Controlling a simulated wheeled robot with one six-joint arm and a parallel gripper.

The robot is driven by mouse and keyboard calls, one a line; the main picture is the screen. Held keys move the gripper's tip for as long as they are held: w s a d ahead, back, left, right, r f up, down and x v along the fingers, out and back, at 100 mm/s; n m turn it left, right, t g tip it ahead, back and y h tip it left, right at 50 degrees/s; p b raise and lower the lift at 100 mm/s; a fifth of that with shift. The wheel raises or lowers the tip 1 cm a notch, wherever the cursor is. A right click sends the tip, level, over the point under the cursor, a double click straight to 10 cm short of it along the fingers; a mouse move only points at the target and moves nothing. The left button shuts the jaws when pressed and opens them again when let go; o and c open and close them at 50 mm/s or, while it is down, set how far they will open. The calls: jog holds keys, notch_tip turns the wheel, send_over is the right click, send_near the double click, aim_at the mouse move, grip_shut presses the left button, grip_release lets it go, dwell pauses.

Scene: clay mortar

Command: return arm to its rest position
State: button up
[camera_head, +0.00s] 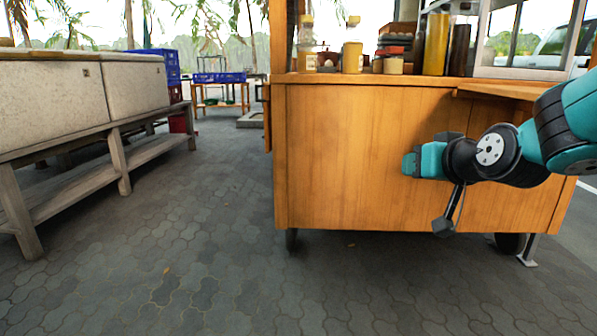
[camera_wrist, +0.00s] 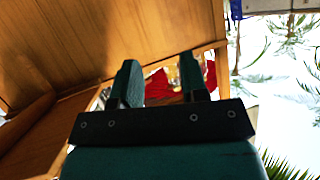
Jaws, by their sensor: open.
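My arm reaches in from the right in the head view, in front of the wooden cart (camera_head: 350,150). The arm's end is close to the cart's front panel in the picture; I cannot tell the gap between them. In the wrist view, my gripper (camera_wrist: 161,78) shows two dark fingers standing apart. No held object shows between them. The cart's wood (camera_wrist: 110,35) fills the upper left of the wrist view. Red patches (camera_wrist: 157,84) show beyond and between the fingers; I cannot tell what they are.
The cart top holds sauce bottles (camera_head: 352,50), tall jars (camera_head: 436,43) and stacked dishes (camera_head: 394,45). A long bench (camera_head: 120,160) with pale boxes (camera_head: 50,100) stands at the left. Blue crates (camera_head: 168,66) stand behind it. The paved floor (camera_head: 200,220) between bench and cart is clear.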

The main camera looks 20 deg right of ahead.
jog(key=s+a+r+n+g+y+p, duration=0.1)
jog(key=s+a+n+g+y+p, duration=0.2)
jog(key=a, duration=0.6)
jog(key=s+a+r+n+g+y+p, duration=0.1)
jog(key=s+a+n+g+y+p, duration=0.2)
jog(key=a, duration=0.7)
jog(key=s+a+r+n+g+p, duration=0.3)
jog(key=s+a+n+g+p, duration=0.35)
jog(key=s, duration=0.45)
notch_tip(320, 180, up, 37)
jog(key=a+m+p, duration=0.1)
jog(key=p, duration=3.5)
jog(key=shift+r+g+y, duration=0.2)
jog(key=shift+g+y, duration=0.15)
jog(key=shift+y, duration=0.05)
jog(key=shift+m, duration=0.25)
